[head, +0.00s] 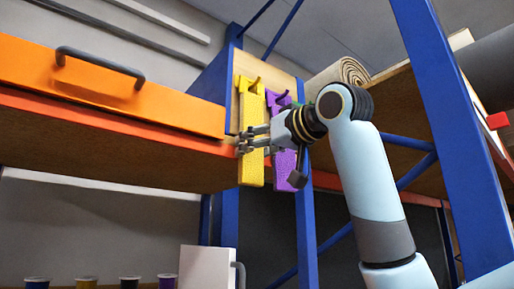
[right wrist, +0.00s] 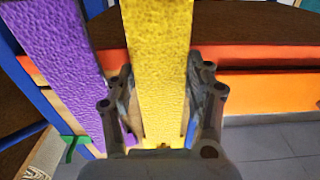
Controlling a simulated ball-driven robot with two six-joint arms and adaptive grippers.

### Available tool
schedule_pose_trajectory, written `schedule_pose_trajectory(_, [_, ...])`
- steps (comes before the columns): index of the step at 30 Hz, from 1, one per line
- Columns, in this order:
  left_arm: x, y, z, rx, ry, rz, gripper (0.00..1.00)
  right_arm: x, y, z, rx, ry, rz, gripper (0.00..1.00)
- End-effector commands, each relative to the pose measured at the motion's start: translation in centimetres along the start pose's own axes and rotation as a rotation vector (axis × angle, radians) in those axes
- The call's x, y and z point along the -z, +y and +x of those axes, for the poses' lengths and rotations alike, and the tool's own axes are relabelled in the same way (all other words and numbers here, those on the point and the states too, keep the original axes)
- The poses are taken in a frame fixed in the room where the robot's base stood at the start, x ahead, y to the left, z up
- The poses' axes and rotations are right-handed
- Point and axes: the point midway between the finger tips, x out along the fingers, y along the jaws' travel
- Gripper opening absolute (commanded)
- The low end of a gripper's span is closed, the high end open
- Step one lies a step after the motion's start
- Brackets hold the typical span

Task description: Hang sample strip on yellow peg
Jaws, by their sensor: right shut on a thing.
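A long yellow sample strip (head: 251,172) hangs upright against a pale wooden board (head: 270,75) on the blue rack post. My right gripper (head: 246,140) is shut on the strip around its middle, with a finger on each side; the strip also shows between the fingers in the right wrist view (right wrist: 160,50). A yellow peg (head: 256,84) shows at the strip's top end. I cannot tell whether the strip's hole is around the peg. A purple strip (head: 285,165) hangs just right of it, by a purple peg (head: 282,98). My left gripper is not in view.
An orange drawer front (head: 150,95) with a dark handle (head: 100,65) lies left of the board. A rolled rug (head: 340,75) lies on the shelf at right. A green peg (right wrist: 72,146) shows beside the purple strip. Several cups and a white box (head: 207,268) stand below.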

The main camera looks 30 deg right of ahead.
Motion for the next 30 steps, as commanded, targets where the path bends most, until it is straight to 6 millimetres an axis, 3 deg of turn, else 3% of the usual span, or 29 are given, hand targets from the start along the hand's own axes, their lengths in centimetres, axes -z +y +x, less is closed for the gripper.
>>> schedule_pose_trajectory(2, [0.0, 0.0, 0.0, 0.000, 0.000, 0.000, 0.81, 0.0, 0.0, 0.0, 0.000, 0.001, 0.000, 0.19])
schedule_pose_trajectory(3, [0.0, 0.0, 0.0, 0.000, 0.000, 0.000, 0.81, 0.0, 0.0, 0.0, 0.000, 0.001, 0.000, 0.56])
schedule_pose_trajectory(9, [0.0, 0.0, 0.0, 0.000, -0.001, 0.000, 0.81, 0.0, 0.0, 0.0, 0.000, 0.000, 0.000, 0.79])
schedule_pose_trajectory(19, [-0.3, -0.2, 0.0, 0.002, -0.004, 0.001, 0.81, 0.1, 0.1, -0.7, -0.001, 0.003, -0.002, 0.79])
schedule_pose_trajectory(30, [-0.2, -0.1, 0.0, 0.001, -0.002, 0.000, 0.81, 0.0, 0.1, -6.5, -0.003, 0.002, -0.005, 0.79])
